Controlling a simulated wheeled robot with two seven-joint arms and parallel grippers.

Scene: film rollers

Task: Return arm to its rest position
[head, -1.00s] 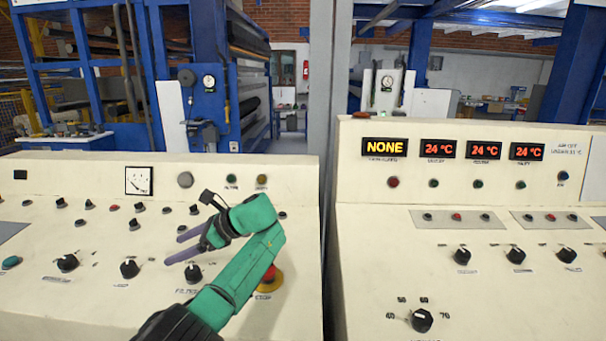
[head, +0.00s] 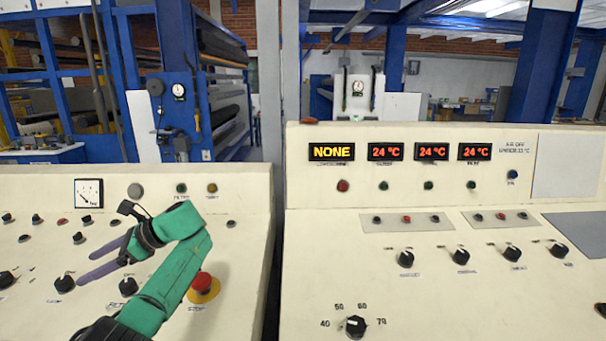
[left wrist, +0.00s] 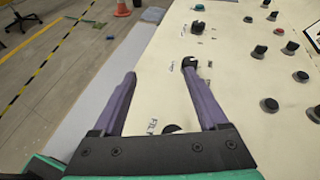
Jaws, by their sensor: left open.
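My left arm, green with black joints, reaches over the left cream control panel (head: 235,285) in the head view. Its gripper (head: 95,264) has two purple fingers that stand apart and point left above the panel's knobs. In the left wrist view the open left gripper (left wrist: 158,78) shows nothing between its fingertips but panel edge and surface. A black knob (left wrist: 172,129) lies partly hidden close to the gripper's base. My right gripper is not in view.
A red stop button (head: 203,281) on a yellow base sits just right of my forearm. The right control panel (head: 480,300) has several knobs and a display reading NONE (head: 331,152). A dark gap separates the panels. An orange cone (left wrist: 122,8) stands on the floor.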

